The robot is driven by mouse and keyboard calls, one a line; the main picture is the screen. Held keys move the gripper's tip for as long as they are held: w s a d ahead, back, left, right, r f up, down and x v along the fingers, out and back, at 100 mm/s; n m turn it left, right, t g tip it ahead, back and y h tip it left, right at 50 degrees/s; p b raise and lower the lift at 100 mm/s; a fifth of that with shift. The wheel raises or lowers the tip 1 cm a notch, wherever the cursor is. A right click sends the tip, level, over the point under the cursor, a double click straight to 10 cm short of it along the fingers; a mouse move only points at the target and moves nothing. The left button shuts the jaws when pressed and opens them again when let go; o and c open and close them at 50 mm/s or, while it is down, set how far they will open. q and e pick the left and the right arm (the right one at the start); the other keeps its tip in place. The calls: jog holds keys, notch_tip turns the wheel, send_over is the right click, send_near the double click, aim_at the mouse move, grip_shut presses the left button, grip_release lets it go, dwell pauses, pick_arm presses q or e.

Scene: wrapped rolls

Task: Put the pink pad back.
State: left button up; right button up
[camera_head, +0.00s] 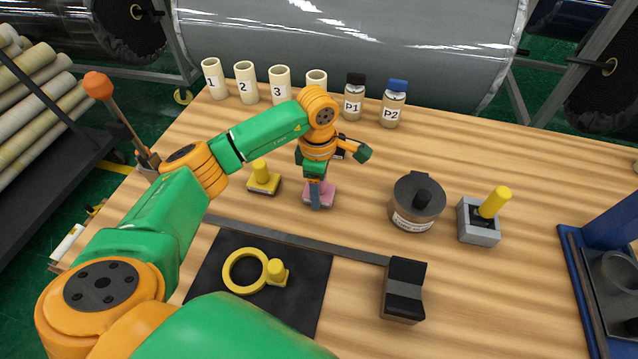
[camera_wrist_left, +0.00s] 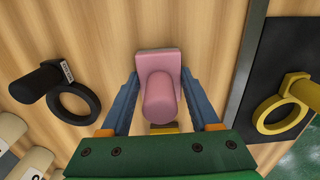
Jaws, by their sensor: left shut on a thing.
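The pink pad (camera_head: 328,195) is a flat block with a round upright handle. In the head view it is at the table's middle, partly hidden by my left gripper (camera_head: 317,203). In the left wrist view the pink pad (camera_wrist_left: 158,62) shows between the two blue fingers of my left gripper (camera_wrist_left: 160,80), which is shut on its handle and points down. The pad is at or just above the wood; I cannot tell whether it touches. My right gripper is not in view.
A yellow pad (camera_head: 263,190) stands left of the pink one. A yellow ring gauge (camera_head: 232,284) lies on a black mat (camera_head: 309,290). A dark round pot (camera_head: 414,213), a grey box (camera_head: 478,234) and a black block (camera_head: 403,292) stand right. Tubes (camera_head: 246,88) and bottles (camera_head: 391,112) line the back.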

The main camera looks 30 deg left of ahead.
pick_arm(q)
jog(key=shift+f, duration=0.15)
jog(key=o, duration=1.4)
jog(key=shift+o, duration=0.2)
jog(key=shift+r, duration=0.3)
notch_tip(320, 180, up, 7)
jog(key=shift+r+b, duration=0.2)
jog(key=shift+b, duration=0.7)
notch_tip(320, 180, up, 4)
jog(key=shift+r+p, duration=0.25)
jog(key=shift+p, duration=0.15)
jog(key=shift+f, duration=0.1)
